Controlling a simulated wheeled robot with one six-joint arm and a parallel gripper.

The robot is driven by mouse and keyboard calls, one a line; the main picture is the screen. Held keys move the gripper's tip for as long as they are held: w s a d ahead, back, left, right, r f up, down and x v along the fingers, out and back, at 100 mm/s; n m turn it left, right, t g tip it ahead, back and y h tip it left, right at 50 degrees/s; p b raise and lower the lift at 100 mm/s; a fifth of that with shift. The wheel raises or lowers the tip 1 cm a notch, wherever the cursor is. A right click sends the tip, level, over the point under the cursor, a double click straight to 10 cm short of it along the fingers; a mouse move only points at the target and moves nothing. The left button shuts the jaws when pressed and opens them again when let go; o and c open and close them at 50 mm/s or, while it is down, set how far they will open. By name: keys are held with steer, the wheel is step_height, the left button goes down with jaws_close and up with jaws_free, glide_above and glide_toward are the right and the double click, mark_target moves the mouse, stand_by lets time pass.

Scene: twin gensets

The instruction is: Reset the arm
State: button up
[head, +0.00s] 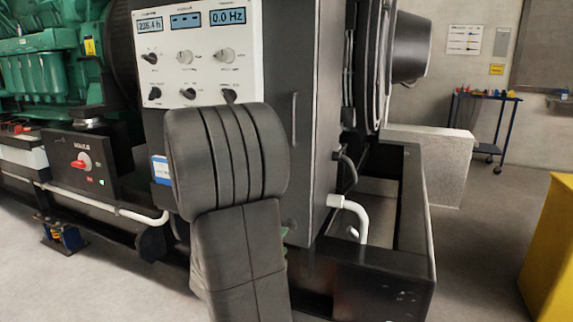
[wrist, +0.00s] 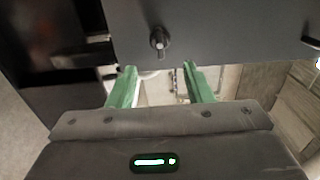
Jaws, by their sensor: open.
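My arm fills the middle of the head view, in front of the genset's control cabinet, and it hides the cabinet's lower part. My gripper shows in the wrist view (wrist: 159,84) with two green fingers set wide apart and nothing between them. A dark panel with a bolt-like knob (wrist: 160,40) lies just beyond the fingertips in the wrist view. I cannot tell whether the fingers touch anything. The control panel (head: 198,50) has lit displays and several black and grey knobs.
A green engine (head: 50,75) stands at left, with a black box carrying a red rotary switch (head: 84,163). A black base frame (head: 385,270) and white pipe (head: 350,210) lie right of my arm. A yellow block (head: 550,250) stands far right. Open floor (head: 480,240) lies between.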

mark_target(292, 229)
steer(key=b+x, duration=0.1)
steer(key=x, duration=0.5)
steer(key=shift+w+d, duration=0.15)
steer(key=shift+w, duration=0.1)
steer(key=shift+w+r+n, duration=0.1)
steer(key=shift+w+n, duration=0.05)
steer(key=shift+n, duration=0.15)
steer(key=n+p, duration=0.3)
steer(key=shift+r+n, duration=0.3)
steer(key=shift+r, duration=0.05)
steer(key=n+p, duration=0.3)
steer(key=p, duration=0.3)
steer(key=shift+r+n, duration=0.15)
steer(key=shift+n, duration=0.25)
steer(key=n+p, duration=0.2)
steer(key=p, duration=0.2)
steer(key=n+p, duration=0.2)
steer(key=p, duration=0.2)
steer(key=n+p, duration=0.2)
steer(key=p, duration=0.2)
steer(key=shift+a+r+n, duration=0.2)
steer(key=shift+a+n, duration=0.2)
steer(key=n+p, duration=0.1)
steer(key=p, duration=0.2)
steer(key=shift+w+n, duration=0.1)
steer(key=shift+n, duration=0.2)
steer(key=shift+a+f+n+p, duration=0.1)
steer(key=shift+f+n+p, duration=0.15)
steer(key=shift+p, duration=0.25)
